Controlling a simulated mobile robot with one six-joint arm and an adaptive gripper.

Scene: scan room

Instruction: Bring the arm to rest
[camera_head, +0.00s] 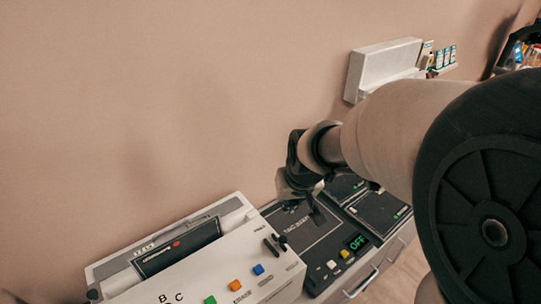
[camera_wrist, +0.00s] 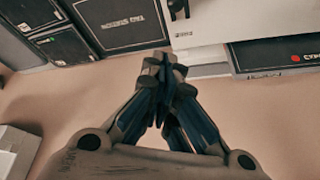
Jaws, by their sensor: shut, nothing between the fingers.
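My arm (camera_head: 400,125) reaches in from the right of the head view, its large dark joint close to the camera. My gripper (camera_head: 316,213) hangs over the dark panel beside the white console, seen partly from behind my wrist. In the wrist view my gripper (camera_wrist: 167,65) shows with its fingertips together and nothing between them. Whether the fingertips touch the panel cannot be told.
A white console (camera_head: 215,262) with coloured buttons stands at the lower left. A dark panel (camera_head: 312,240) with a green "OFF" display lies beside it. A white wall unit (camera_head: 383,62) and small boxes (camera_head: 444,57) are behind my arm. The wall at left is bare.

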